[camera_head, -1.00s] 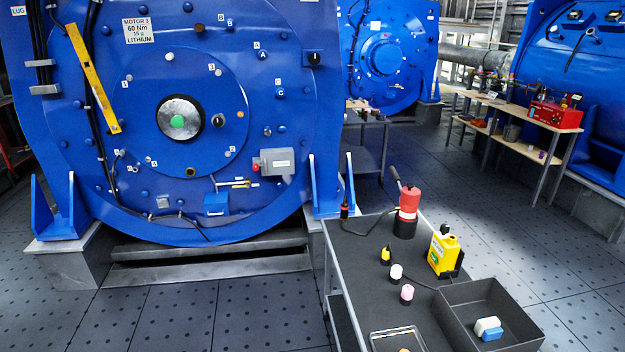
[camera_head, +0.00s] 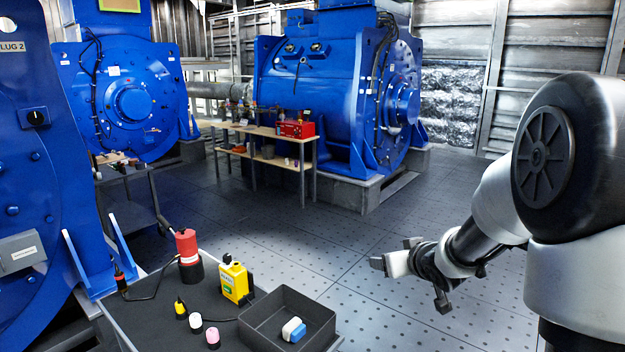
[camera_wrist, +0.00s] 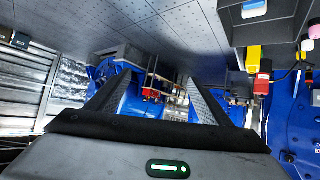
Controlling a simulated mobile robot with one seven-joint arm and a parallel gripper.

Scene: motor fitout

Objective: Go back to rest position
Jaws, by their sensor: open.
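My gripper (camera_head: 408,280) shows at the right of the head view, at the end of my arm, over open floor to the right of the tool cart. In the wrist view its two fingers (camera_wrist: 150,98) stand wide apart with nothing between them. It touches nothing. The wrist view looks tilted, with the floor at the top and the machines below it.
The cart (camera_head: 150,320) at front left bears a red cylinder (camera_head: 189,255), a yellow bottle (camera_head: 235,280), small capped bottles and a black bin (camera_head: 262,318) with a blue-and-white block (camera_head: 293,330). Blue motors and a workbench (camera_head: 262,132) stand behind. Floor between is clear.

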